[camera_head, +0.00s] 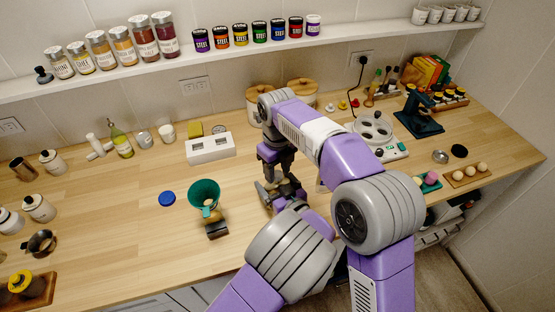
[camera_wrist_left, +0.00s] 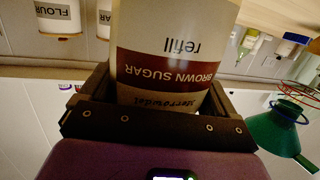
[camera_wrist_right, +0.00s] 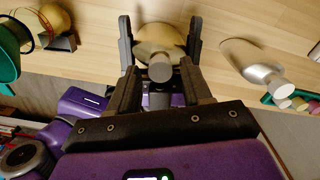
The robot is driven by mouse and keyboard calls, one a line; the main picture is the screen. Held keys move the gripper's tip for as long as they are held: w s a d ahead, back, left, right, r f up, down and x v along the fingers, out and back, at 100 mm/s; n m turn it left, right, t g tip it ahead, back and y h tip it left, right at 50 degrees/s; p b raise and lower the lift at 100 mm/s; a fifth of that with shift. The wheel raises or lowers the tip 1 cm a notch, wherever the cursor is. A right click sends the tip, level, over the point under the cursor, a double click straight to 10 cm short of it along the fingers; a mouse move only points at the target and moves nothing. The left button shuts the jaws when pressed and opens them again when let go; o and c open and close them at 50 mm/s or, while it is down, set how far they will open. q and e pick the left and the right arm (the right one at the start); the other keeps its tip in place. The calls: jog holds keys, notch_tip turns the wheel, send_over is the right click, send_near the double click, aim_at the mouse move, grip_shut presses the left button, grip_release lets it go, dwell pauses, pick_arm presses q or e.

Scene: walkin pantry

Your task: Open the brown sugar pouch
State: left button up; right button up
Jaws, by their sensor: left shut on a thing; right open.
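The brown sugar pouch (camera_wrist_left: 165,60), pale with a brown label band, is clamped between my left gripper's jaws (camera_wrist_left: 145,108) in the left wrist view. It appears upside down there. In the right wrist view, its tan top (camera_wrist_right: 160,36) and grey spout cap (camera_wrist_right: 160,72) face my camera. My right gripper (camera_wrist_right: 160,88) is open, with its two fingers on either side of the cap, apparently without gripping it. In the head view, my right gripper (camera_head: 278,172) points down just above my left gripper (camera_head: 275,192); the pouch is mostly hidden there.
A teal funnel (camera_head: 204,193) stands over a small holder to the left, with a blue lid (camera_head: 167,198) nearby. Another pale pouch with a silver cap (camera_wrist_right: 245,60) stands close on the right. A white box (camera_head: 210,148) is behind. Free counter lies left of the funnel.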

jog(key=shift+f, duration=0.25)
grip_shut()
dwell(0.3)
